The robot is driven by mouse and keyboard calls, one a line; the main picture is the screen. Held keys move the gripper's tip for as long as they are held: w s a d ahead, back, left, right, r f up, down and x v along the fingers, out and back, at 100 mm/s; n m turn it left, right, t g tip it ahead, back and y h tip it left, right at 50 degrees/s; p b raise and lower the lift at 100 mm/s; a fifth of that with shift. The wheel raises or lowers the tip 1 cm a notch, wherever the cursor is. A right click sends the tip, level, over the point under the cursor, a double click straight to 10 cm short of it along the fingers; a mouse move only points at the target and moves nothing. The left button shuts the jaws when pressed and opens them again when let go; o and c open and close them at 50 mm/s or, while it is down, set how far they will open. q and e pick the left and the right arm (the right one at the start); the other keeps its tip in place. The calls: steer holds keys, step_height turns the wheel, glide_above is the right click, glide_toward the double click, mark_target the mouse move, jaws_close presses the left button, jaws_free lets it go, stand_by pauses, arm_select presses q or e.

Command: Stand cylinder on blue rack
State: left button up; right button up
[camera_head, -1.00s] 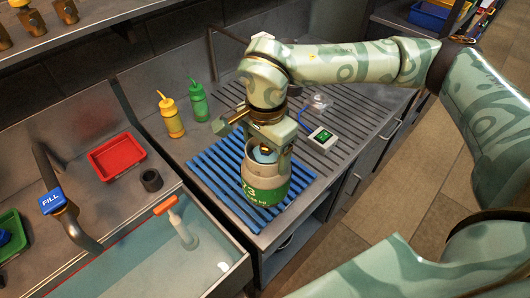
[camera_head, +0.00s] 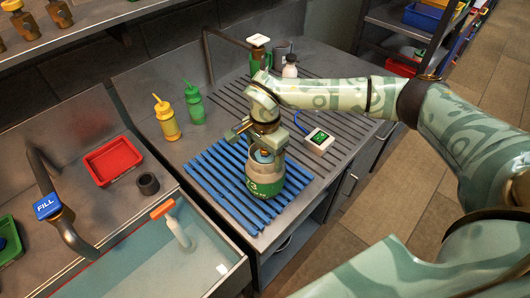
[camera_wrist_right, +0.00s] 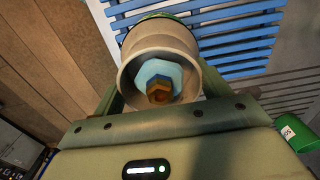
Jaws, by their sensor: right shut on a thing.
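The cylinder (camera_head: 266,184), pale grey with a green band and white marking, is upright over the right part of the slatted blue rack (camera_head: 212,169). Its base appears to rest on the slats, though contact is hard to tell. My right gripper (camera_head: 262,147) points down and is shut on the cylinder's top collar. In the right wrist view, the collar (camera_wrist_right: 133,62) surrounds a pale blue valve with a brass centre. The blue slats (camera_wrist_right: 235,45) show beyond it. My left gripper is not in view.
A yellow bottle (camera_head: 167,120) and a green bottle (camera_head: 194,104) stand behind the rack. A scale with a green display (camera_head: 319,138) lies to its right. A water basin (camera_head: 140,262) with an orange-handled tool (camera_head: 174,224) is at front left. A red tray (camera_head: 112,160) lies left.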

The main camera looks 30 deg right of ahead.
steer(key=o, duration=1.9)
steer(key=shift+f, duration=0.1)
step_height(320, 180, up, 12)
steer(key=shift+r, duration=0.2)
